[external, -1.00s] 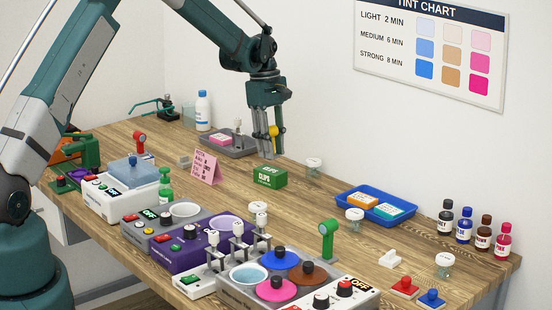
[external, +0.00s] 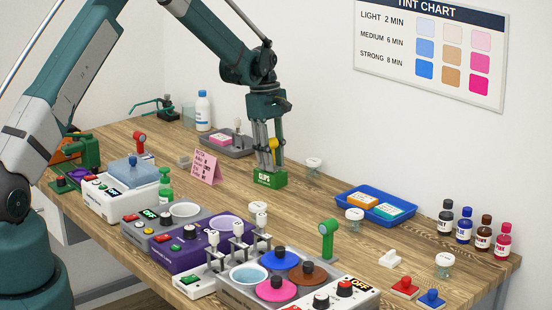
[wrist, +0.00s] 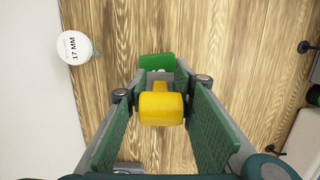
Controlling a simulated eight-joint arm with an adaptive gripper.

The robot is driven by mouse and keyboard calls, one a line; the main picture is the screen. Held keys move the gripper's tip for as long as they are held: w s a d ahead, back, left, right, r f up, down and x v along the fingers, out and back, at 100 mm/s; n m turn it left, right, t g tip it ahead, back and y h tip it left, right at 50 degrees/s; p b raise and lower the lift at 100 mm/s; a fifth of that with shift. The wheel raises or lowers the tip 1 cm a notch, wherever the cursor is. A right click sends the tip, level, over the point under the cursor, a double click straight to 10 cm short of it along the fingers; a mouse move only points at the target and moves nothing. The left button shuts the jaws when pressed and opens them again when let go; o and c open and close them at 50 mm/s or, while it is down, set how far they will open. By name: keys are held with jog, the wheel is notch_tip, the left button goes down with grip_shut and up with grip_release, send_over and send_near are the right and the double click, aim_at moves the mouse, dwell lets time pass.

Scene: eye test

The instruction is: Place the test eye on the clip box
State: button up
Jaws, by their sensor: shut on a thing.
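The test eye is yellow with a round head (external: 273,145); it also shows in the wrist view (wrist: 160,108) between the finger pads. My gripper (external: 268,166) is shut on it, fingers pointing down. The clip box (external: 268,181) is a small green box marked CLIPS on the wooden bench. It shows in the wrist view (wrist: 157,61) just beyond the fingertips. The test eye is upright directly over the box. The fingertips hide its lower end, so I cannot tell whether it touches the box top.
A pink note card (external: 207,167) stands left of the box. A grey tray (external: 243,152) lies behind left, a white-lidded jar (external: 313,166) behind right. A blue tray (external: 347,201) is farther right. Devices fill the front. Bare bench lies right of the box.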

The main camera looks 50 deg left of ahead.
jog(key=shift+f, duration=0.25)
jog(key=o, duration=1)
jog(key=shift+c, duration=0.2)
jog(key=shift+r, duration=0.1)
jog(key=shift+r, duration=0.1)
jog(key=r, duration=0.4)
jog(key=a+r, duration=0.1)
jog(key=r, duration=0.7)
jog(key=shift+a+b, duration=0.35)
jog(key=shift+a, duration=0.05)
jog(key=shift+d+r, duration=0.1)
